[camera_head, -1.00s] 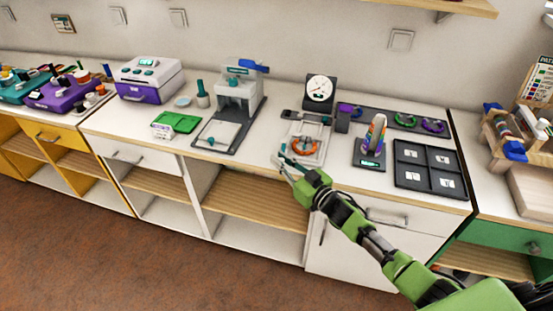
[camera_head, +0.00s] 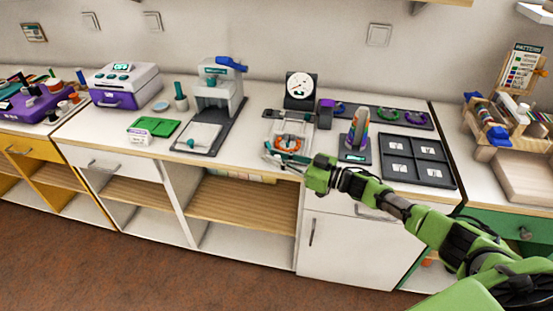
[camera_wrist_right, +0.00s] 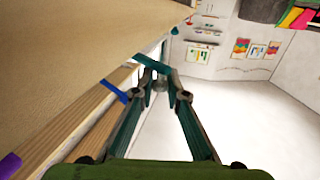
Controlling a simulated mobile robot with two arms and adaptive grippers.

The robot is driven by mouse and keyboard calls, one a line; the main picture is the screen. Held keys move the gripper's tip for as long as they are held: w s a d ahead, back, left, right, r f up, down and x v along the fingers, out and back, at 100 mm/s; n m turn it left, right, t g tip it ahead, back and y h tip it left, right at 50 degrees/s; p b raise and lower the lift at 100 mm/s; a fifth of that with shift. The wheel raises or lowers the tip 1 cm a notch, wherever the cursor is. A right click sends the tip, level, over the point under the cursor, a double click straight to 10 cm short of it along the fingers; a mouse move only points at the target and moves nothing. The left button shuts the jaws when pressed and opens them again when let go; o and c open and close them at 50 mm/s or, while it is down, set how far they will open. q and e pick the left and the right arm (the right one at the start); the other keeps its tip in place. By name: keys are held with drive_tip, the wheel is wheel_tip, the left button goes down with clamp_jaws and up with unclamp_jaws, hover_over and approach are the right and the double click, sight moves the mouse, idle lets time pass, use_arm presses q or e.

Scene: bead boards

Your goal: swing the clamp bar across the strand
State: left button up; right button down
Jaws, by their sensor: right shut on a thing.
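An orange-red beaded strand (camera_head: 289,145) lies curved on a small white-and-grey fixture (camera_head: 302,131) near the counter's front edge. A small teal part sits at the middle of the strand. My right gripper (camera_head: 271,157) is at the front left of this fixture, reaching in from the right. In the right wrist view its fingertips (camera_wrist_right: 160,82) come together at a teal bar (camera_wrist_right: 152,64), which looks like the clamp bar. The fingers hide where the bar joins the fixture, and its exact angle to the strand cannot be told. My left gripper is out of view.
A round dial gauge (camera_head: 301,86) stands behind the fixture. A rainbow-coloured piece on a dark stand (camera_head: 355,156) and a black compartment tray (camera_head: 435,177) are to the right. A grey press (camera_head: 217,93) and a green tray (camera_head: 153,126) are to the left.

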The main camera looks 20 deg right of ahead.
drive_tip(key=c, duration=2)
unclamp_jaws()
drive_tip(key=v, duration=1.2)
